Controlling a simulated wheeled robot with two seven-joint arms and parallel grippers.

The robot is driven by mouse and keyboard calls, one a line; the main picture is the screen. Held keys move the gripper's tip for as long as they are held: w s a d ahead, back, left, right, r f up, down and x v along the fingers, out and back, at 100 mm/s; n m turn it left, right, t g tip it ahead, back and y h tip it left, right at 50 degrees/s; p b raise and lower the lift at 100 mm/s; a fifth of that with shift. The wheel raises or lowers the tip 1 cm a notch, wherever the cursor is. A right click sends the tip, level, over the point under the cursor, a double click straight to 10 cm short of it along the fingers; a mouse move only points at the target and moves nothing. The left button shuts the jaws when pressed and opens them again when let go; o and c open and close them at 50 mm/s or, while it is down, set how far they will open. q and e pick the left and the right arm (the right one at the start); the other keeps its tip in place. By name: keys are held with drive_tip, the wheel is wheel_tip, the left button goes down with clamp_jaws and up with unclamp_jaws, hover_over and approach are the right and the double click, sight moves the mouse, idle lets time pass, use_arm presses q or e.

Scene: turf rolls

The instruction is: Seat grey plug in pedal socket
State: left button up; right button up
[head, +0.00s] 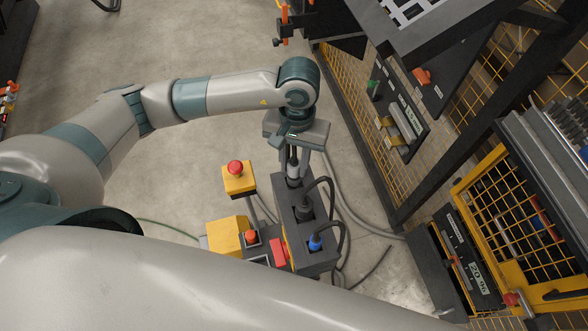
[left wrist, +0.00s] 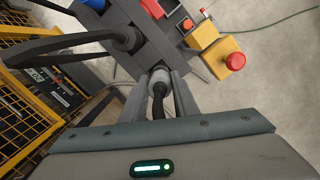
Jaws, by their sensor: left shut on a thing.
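The grey plug (head: 293,172) is pale grey with a dark cable end. My left gripper (head: 293,155) is shut on it, pointing down over the far end of a dark grey connector box (head: 284,195). In the left wrist view the plug (left wrist: 160,78) sits between the two fingers, its lower end at the box (left wrist: 150,48). I cannot tell whether it is inside a socket or just above it. A black plug (head: 304,210) and a blue plug (head: 315,242) stand in the same box. My right gripper is out of view.
A yellow box with a red button (head: 236,180) stands left of the connector box, with another yellow housing (head: 228,235) nearer. Cables loop to its right (head: 332,190). Yellow mesh fencing (head: 375,130) rises at the right.

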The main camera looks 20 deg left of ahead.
use_arm(q)
drive_tip(key=shift+f+b, duration=0.4)
drive_tip(key=shift+f, duration=1.45)
drive_tip(key=shift+f+b, duration=0.2)
drive_tip(key=shift+b, duration=0.1)
drive_tip(key=o, duration=1.1)
drive_tip(key=shift+r, duration=0.1)
